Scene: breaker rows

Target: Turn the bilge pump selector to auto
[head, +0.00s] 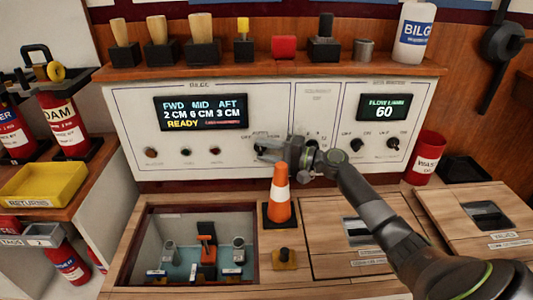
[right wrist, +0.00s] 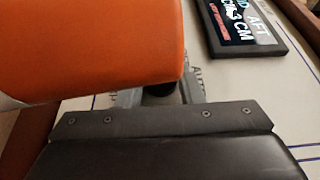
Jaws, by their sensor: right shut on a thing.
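The bilge panel (head: 130,122) is a white face with a display reading FWD, MID, AFT and READY. My right gripper (head: 262,150) is at the panel's lower right, below and right of this display, shut on a small dark selector knob. I cannot tell which way the knob points. My left gripper is not in view.
An orange and white cone (head: 280,190) stands just in front of my right gripper. A large orange surface (right wrist: 90,45) blocks much of the right wrist view. An open hatch (head: 135,245) lies at front left. Knobs and a second display (head: 384,107) are at right.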

